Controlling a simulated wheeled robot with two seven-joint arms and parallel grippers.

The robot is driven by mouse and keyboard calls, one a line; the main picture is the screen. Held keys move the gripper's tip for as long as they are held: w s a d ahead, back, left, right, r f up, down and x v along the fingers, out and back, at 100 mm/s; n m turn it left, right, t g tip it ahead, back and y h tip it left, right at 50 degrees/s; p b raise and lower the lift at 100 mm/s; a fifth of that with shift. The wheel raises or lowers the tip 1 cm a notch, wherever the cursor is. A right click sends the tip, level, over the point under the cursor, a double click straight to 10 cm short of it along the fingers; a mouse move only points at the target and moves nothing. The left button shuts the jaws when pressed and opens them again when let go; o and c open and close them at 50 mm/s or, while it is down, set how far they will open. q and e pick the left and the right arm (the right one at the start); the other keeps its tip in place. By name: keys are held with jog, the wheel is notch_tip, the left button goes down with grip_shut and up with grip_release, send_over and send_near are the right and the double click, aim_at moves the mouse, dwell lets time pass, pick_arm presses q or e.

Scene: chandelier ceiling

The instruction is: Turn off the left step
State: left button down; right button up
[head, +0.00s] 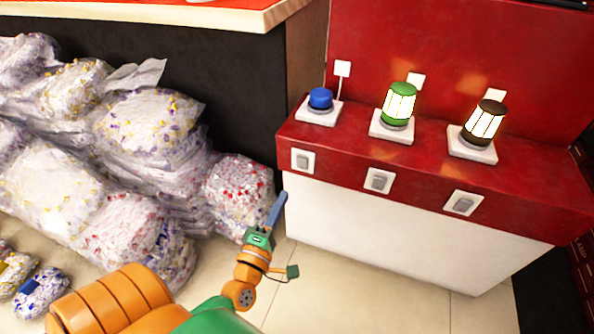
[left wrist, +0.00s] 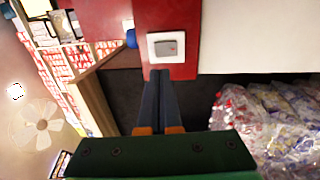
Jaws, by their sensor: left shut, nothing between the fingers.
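The red ledge (head: 345,165) carries three lamps on white bases. The left one, a blue lamp (head: 320,98), is short and shows no glow. The middle green lamp (head: 399,103) and the right black lamp (head: 485,122) are lit. On the ledge's front, a left switch (head: 303,160), a middle switch (head: 379,180) and a right switch (head: 464,203) sit below them. My left gripper (head: 282,196) is shut and empty, just below and left of the left switch. In the left wrist view its fingertips (left wrist: 160,72) point at the left switch (left wrist: 166,46), seemingly close; contact cannot be told.
Clear bags of coloured pieces (head: 150,130) are piled left of my left gripper. A dark counter (head: 225,75) with a light wooden top edge stands behind them. The white cabinet front (head: 380,230) is below the ledge. The tiled floor (head: 350,300) before it is clear.

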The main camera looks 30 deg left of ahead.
aim_at(301, 161)
pick_arm(q)
jog(key=b+x, duration=0.1)
jog(key=x, duration=0.8)
jog(key=shift+w, duration=0.5)
pick_arm(e)
notch_tip(301, 161, up, 4)
jog(key=shift+f, duration=0.2)
